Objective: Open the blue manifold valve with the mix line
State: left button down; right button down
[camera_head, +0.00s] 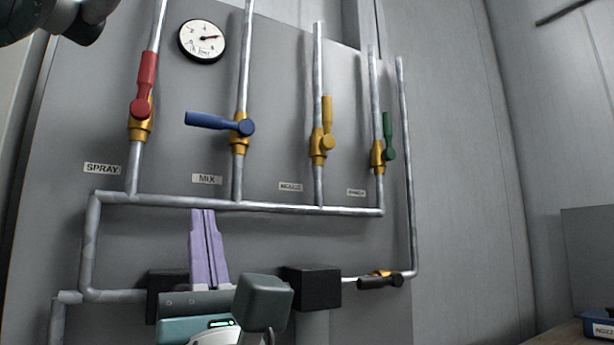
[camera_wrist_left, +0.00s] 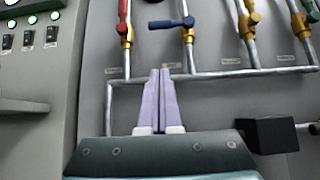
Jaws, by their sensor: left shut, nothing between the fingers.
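The blue valve handle (camera_head: 212,121) sits on a brass valve on the mix pipe (camera_head: 240,178), above the MIX label (camera_head: 207,180). The handle points left, across the upright pipe. It also shows in the left wrist view (camera_wrist_left: 170,23). My left gripper (camera_head: 203,212) is below the label, its lilac fingers pointing up and shut with nothing between them. The fingertips overlap the lower cross pipe in the head view and are well below the blue handle. In the left wrist view the shut fingers (camera_wrist_left: 160,72) also point up towards it. My right gripper is not in view.
A red handle (camera_head: 145,85) on the spray pipe stands upright to the left. Yellow (camera_head: 327,112) and green (camera_head: 388,135) upright handles are to the right. A pressure gauge (camera_head: 202,41) hangs above.

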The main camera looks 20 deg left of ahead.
aim_at(221, 124)
pick_arm(q)
jog(key=p+x, duration=0.2)
jog(key=x, duration=0.2)
jog(key=s+d+r+p+x, duration=0.1)
jog(key=p+x, duration=0.1)
jog(key=x, duration=0.2)
jog(key=r+p+x, duration=0.1)
jog(key=p+x, duration=0.1)
jog(key=x, duration=0.3)
jog(key=shift+s+d, duration=0.15)
jog(key=shift+d, duration=0.15)
jog(key=shift+p, duration=0.35)
